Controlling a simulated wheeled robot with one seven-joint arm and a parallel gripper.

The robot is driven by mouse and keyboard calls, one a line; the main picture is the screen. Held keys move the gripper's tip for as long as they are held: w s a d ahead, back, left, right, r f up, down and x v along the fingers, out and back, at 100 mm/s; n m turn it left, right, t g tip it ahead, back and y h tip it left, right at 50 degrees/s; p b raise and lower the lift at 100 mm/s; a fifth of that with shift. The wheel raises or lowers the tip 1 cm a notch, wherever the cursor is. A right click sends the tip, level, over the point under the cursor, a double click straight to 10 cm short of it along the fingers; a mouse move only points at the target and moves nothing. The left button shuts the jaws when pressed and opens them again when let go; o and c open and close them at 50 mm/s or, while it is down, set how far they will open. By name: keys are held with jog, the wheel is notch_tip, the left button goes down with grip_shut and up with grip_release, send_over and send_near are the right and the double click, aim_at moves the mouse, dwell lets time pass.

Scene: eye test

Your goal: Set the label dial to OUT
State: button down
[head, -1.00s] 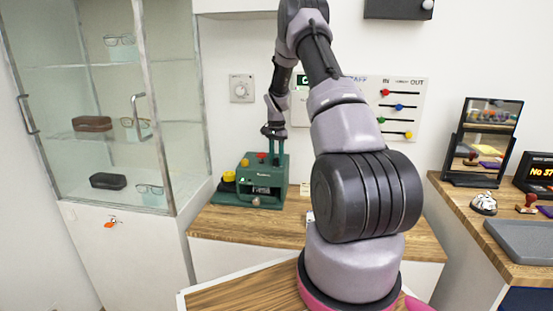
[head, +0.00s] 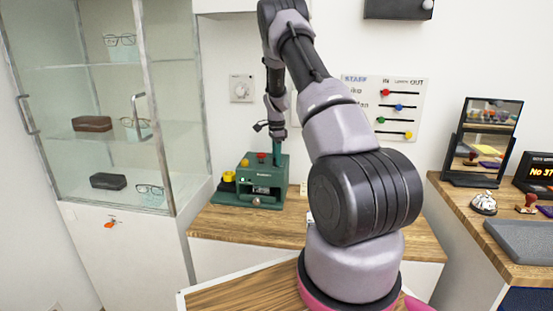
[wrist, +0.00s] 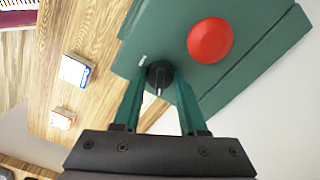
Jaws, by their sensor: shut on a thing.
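A dark green label machine (head: 240,198) stands on the wooden counter, with a red button (head: 262,155) on top. The button also shows large in the wrist view (wrist: 210,40). A small black dial (wrist: 159,68) with a pale pointer line sits beside it on the machine's green face. My gripper (wrist: 158,80) has its two green fingers closed around this dial. In the head view my gripper (head: 277,150) reaches down to the machine's right rear; the dial cannot be made out there. A short pale mark lies beside the dial; I cannot read any setting.
Yellow parts (head: 228,177) sit at the machine's left. A glass cabinet (head: 140,100) stands close on the left. A white wall dial (head: 241,88) and a STAFF IN/OUT board (head: 400,110) hang behind.

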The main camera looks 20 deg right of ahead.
dwell(0.3)
jog(key=c, duration=0.7)
grip_release()
jog(key=shift+c, duration=0.2)
jog(key=shift+r, duration=0.1)
notch_tip(320, 180, up, 11)
jog(key=shift+f, duration=0.2)
